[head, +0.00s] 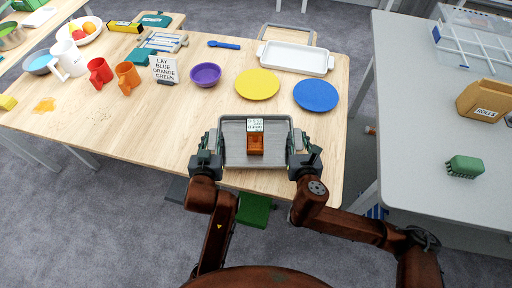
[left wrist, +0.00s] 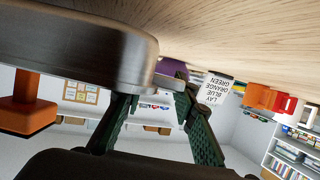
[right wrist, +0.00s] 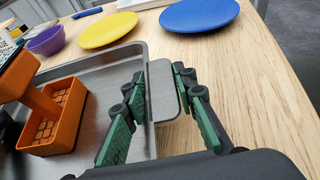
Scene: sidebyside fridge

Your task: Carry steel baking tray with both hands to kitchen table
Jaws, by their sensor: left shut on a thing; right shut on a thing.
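The steel baking tray (head: 231,142) is at the front edge of the wooden kitchen table (head: 190,120), in the head view. An orange holder (head: 256,143) with a small printed card stands inside it. My left gripper (head: 207,160) is shut on the tray's left end; the left wrist view shows its fingers (left wrist: 155,105) at the tray's rim (left wrist: 135,60). My right gripper (head: 303,160) is shut on the right end; in the right wrist view its fingers (right wrist: 160,100) straddle the tray's handle tab (right wrist: 163,90). Whether the tray touches the tabletop is hard to tell.
Behind the tray are a purple bowl (head: 205,74), yellow plate (head: 257,84), blue plate (head: 316,95) and white tray (head: 296,58). A sign (head: 164,69) and mugs (head: 128,77) stand further left. A grey counter (head: 440,120) is at right. Bare wood lies left of the tray.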

